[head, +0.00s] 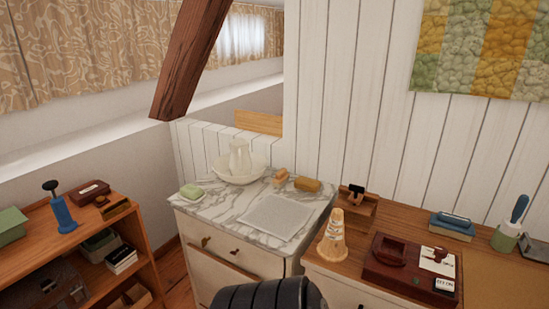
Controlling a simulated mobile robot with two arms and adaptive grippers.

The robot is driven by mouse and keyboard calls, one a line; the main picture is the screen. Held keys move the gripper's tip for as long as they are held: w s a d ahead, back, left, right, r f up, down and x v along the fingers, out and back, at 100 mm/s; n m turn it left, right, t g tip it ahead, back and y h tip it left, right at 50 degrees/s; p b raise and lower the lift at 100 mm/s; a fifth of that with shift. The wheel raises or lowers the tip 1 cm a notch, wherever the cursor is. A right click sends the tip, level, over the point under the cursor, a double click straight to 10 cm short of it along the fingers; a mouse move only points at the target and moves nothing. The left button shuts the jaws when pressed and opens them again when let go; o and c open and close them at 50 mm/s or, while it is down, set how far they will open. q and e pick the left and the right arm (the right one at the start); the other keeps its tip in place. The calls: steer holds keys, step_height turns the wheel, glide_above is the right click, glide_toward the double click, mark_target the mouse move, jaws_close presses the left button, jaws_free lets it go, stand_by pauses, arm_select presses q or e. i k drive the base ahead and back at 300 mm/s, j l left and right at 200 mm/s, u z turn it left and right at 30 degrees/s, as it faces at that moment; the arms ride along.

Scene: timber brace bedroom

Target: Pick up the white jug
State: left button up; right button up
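The white jug (240,157) stands upright in a white basin (240,175) at the back of a marble-topped washstand (213,208). The basin's front wall hides the jug's foot. Neither of my grippers shows in the head view. Only a black ribbed part, which looks like a piece of my arm, shows at the bottom edge in front of the washstand.
Green soap on a dish (191,192), a brush (281,176), a sponge (307,184) and a folded cloth (275,217) share the marble. A desk (340,264) with several items adjoins at right, a shelf (30,262) stands left. A timber brace (190,60) slants overhead.

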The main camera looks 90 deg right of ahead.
mark_target(240, 161)
steer(key=z, duration=2.65)
steer(key=i+j+z, duration=0.1)
steer(key=z, duration=0.3)
steer(key=i+j+z, duration=0.1)
steer(key=j+z, duration=0.4)
steer(key=z, duration=0.3)
